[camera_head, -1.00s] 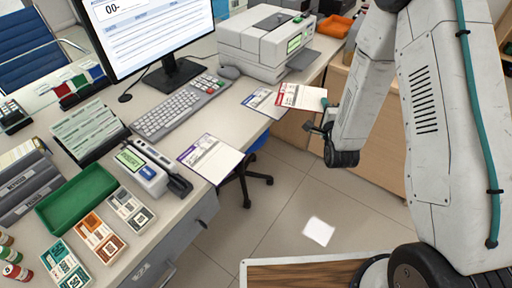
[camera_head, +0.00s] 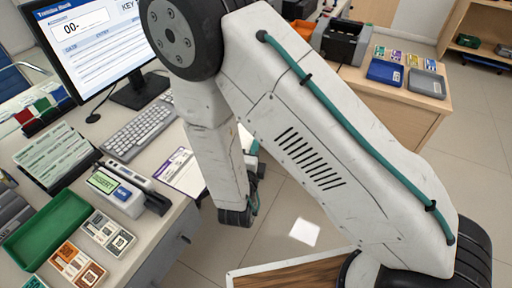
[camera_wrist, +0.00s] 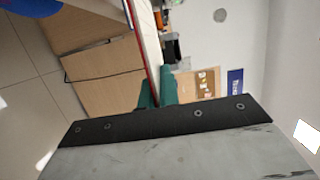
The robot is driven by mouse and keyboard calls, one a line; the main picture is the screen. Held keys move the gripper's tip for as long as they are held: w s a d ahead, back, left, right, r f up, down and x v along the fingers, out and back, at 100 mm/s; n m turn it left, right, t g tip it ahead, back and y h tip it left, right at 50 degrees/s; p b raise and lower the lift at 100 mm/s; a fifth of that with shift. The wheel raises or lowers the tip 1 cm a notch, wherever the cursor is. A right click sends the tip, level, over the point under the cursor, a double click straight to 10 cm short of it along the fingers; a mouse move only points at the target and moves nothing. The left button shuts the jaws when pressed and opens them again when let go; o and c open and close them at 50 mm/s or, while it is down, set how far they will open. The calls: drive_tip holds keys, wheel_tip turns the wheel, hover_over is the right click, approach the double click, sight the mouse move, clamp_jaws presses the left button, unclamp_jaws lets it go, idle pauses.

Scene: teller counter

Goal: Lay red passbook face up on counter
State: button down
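The red passbook (camera_wrist: 148,42) shows nearly edge-on in the wrist view, as a thin pale strip with a red edge. It stands between the teal fingertips of my gripper (camera_wrist: 157,92), which is shut on it. In the head view my arm covers most of the gripper (camera_head: 252,150). A pale sliver beside the teal fingers there appears to be the passbook; its face cannot be read. The gripper is just beyond the right edge of the counter (camera_head: 150,212), near a purple-marked white booklet (camera_head: 180,172) lying on the counter.
The keyboard (camera_head: 140,130), monitor (camera_head: 92,42), card terminal (camera_head: 118,190) and green tray (camera_head: 45,232) crowd the counter. A side table at the right holds a blue box (camera_head: 385,72) and a grey box (camera_head: 427,83). My arm hides the counter's far part.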

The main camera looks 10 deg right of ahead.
drive_tip(key=w+a+f, duration=0.4)
drive_tip(key=a, duration=0.1)
drive_tip(key=shift+f, duration=0.2)
idle(0.6)
drive_tip(key=shift+w+a, duration=0.1)
drive_tip(key=c, duration=1.6)
unclamp_jaws()
drive_tip(key=shift+o, duration=0.2)
drive_tip(key=s+d, duration=0.4)
drive_tip(key=d, duration=0.1)
drive_tip(key=shift+s+d, duration=0.2)
drive_tip(key=shift+d, duration=0.05)
